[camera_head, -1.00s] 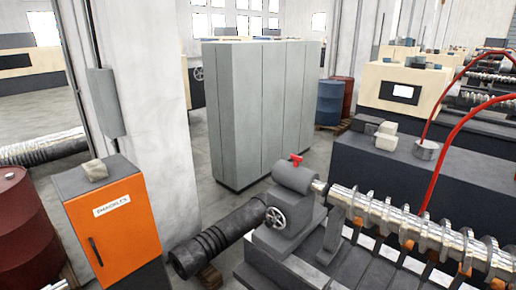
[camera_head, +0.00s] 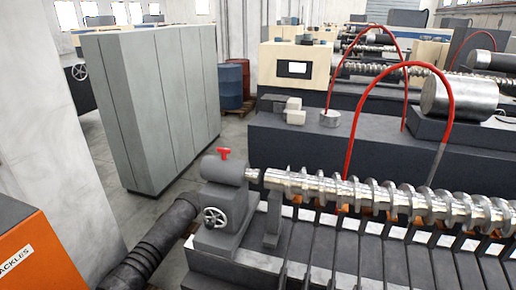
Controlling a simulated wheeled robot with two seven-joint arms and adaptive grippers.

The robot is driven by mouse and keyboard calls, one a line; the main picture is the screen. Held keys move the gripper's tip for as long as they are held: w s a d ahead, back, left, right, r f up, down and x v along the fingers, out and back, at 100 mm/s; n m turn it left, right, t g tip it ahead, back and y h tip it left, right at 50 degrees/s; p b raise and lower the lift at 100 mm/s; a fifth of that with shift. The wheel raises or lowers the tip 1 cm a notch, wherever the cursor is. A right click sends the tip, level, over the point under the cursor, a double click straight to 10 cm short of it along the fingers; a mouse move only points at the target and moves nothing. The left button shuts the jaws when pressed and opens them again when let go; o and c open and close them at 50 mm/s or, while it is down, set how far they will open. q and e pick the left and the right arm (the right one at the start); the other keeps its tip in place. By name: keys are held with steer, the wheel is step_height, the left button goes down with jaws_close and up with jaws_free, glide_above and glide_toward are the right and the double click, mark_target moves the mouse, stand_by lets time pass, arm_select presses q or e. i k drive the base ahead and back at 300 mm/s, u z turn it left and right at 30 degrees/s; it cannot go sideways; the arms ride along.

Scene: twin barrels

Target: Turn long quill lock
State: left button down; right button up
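A small red T-shaped handle (camera_head: 224,153), which looks like the quill lock, stands on top of a grey tailstock (camera_head: 222,170) left of the middle of the head view. A spoked handwheel (camera_head: 214,217) sits on the tailstock's near face. Neither of my grippers shows in the view.
A dark ribbed hose (camera_head: 150,245) lies on the floor left of the tailstock. An orange cabinet (camera_head: 35,260) is at the lower left. A tall grey locker (camera_head: 150,105) stands behind. A dark machine bed with red hoops (camera_head: 290,145) lies beyond the crankshaft.

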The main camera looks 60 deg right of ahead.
mark_target(224, 152)
steer(key=z, duration=1.35)
steer(key=i, duration=0.15)
